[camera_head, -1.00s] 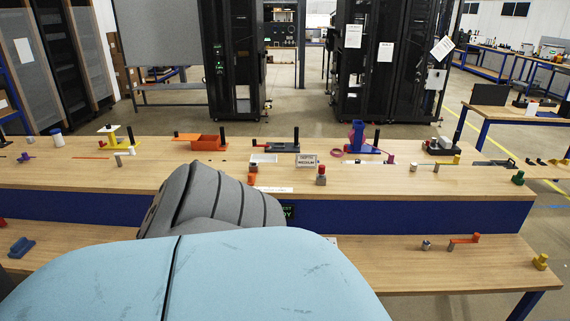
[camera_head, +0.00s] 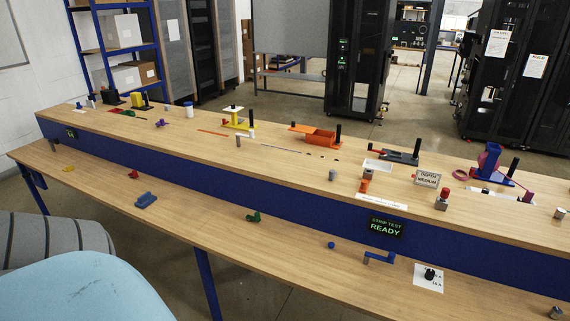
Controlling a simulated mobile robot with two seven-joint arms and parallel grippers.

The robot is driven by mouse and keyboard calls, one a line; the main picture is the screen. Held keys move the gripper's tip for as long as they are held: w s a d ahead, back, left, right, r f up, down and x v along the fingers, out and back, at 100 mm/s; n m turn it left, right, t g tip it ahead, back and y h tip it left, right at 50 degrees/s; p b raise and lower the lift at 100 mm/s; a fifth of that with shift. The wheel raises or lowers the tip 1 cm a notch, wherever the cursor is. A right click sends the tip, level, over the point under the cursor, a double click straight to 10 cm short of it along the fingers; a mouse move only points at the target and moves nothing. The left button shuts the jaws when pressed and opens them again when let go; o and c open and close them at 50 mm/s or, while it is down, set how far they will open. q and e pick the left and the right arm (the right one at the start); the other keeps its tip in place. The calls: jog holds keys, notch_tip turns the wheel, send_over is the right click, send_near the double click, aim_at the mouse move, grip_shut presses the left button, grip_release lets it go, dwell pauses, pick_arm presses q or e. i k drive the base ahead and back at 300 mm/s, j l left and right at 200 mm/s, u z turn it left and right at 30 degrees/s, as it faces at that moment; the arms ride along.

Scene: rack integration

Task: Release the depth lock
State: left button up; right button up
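A small sign reading "DEPTH MEDIUM" (camera_head: 427,179) stands on the upper bench level, right of centre. A red-capped grey post (camera_head: 442,199) stands just right of it, and an orange piece with a grey top (camera_head: 366,181) stands to its left. A black and grey device with a red handle (camera_head: 398,155) lies behind the sign. I cannot tell which of these parts is the depth lock, or whether it is locked.
The long two-level wooden bench (camera_head: 200,215) crosses the view. A "STRIP TEST READY" display (camera_head: 385,228) is on its blue front. An orange tray (camera_head: 318,136), a yellow fixture (camera_head: 238,118) and a blue fixture (camera_head: 489,163) stand on the upper level. Black racks (camera_head: 357,60) stand behind.

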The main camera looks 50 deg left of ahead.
aim_at(332, 173)
jog(key=u, duration=1.25)
